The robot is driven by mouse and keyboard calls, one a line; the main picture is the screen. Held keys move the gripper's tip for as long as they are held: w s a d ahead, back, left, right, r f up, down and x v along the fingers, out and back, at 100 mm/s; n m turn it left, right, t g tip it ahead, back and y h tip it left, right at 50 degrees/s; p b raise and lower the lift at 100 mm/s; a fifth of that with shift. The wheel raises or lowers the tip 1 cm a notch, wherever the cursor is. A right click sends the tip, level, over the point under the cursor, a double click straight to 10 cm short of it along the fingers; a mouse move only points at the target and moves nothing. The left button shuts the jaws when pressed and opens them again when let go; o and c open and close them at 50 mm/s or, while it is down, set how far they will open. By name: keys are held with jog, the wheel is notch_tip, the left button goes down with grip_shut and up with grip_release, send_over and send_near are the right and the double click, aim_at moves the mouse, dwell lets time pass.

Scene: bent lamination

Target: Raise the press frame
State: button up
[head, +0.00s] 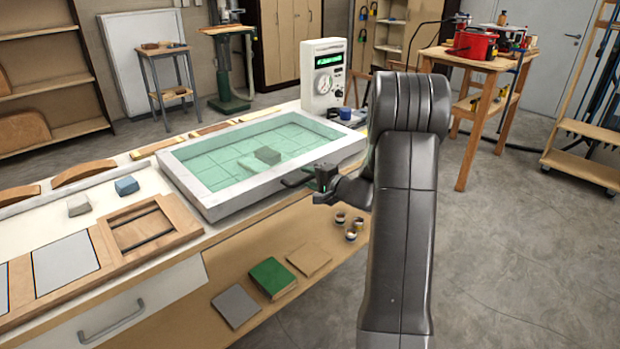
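The press frame (205,197) is a pale rectangular frame with a see-through green sheet (225,160) across it. It lies flat, or nearly so, on the bench. A dark handle (294,183) sits on its front side. A grey block (268,156) shows at the sheet, on or under it; I cannot tell which. My gripper (322,180) is at the right end of the handle, in front of the frame. The fingers are small and dark here, so I cannot tell whether they touch or grip the handle.
A white control box (323,75) with a green display stands behind the frame. Curved wood pieces (84,172), a blue-grey block (127,186) and wooden trays (150,228) lie to the left. Small cups (351,234) and a green book (273,277) sit on the lower shelf. Open floor lies right.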

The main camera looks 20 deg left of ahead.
grip_shut()
